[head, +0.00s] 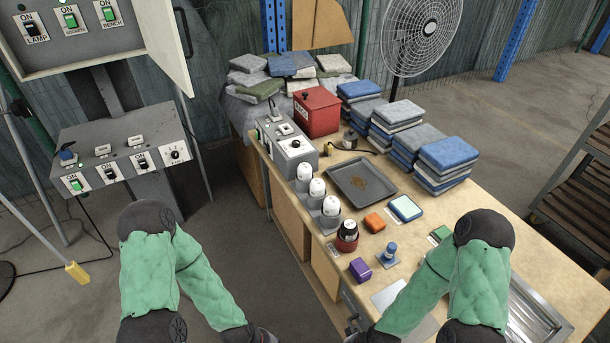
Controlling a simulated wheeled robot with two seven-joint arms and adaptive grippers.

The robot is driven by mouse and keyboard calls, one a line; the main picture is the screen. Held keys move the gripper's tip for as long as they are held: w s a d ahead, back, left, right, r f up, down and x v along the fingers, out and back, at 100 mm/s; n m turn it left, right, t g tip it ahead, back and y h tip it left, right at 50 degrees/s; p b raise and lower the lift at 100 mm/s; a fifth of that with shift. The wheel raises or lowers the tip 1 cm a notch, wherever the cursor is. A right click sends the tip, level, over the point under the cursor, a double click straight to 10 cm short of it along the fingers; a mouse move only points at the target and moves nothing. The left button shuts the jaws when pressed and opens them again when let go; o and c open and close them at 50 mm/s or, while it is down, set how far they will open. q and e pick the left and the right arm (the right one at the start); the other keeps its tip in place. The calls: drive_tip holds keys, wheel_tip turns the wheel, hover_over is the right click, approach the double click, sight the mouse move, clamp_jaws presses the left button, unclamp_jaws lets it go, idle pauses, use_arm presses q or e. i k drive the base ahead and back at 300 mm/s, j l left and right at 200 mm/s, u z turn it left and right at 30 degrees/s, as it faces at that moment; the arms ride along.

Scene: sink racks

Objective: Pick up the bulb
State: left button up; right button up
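Three white bulb-like objects stand upright in grey holders in a row along the left edge of the workbench: a far one (304,172), a middle one (317,187) and a near one (331,205). A red round base (346,243) with a dark, white-marked top stands just nearer than the row. I cannot tell whether that top is a bulb. My two green-sleeved arms reach down to the bottom edge of the head view. Only dark wrist parts show there; both grippers are cut off below the frame.
A dark tray (361,182), orange block (374,222), purple block (360,269), blue-topped peg (390,252) and framed pad (405,208) lie on the bench (460,210). A grey control box (290,146), red box (316,112) and folded cloth stacks (445,157) stand farther back. A metal sink (535,318) is at lower right.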

sight(304, 170)
drive_tip(key=i+j, duration=0.15)
drive_tip(key=j, duration=0.25)
drive_tip(key=i+j, duration=0.15)
drive_tip(key=j, duration=0.25)
drive_tip(key=i+j, duration=0.15)
drive_tip(key=j, duration=0.25)
drive_tip(key=i+j, duration=0.15)
drive_tip(key=j, duration=0.25)
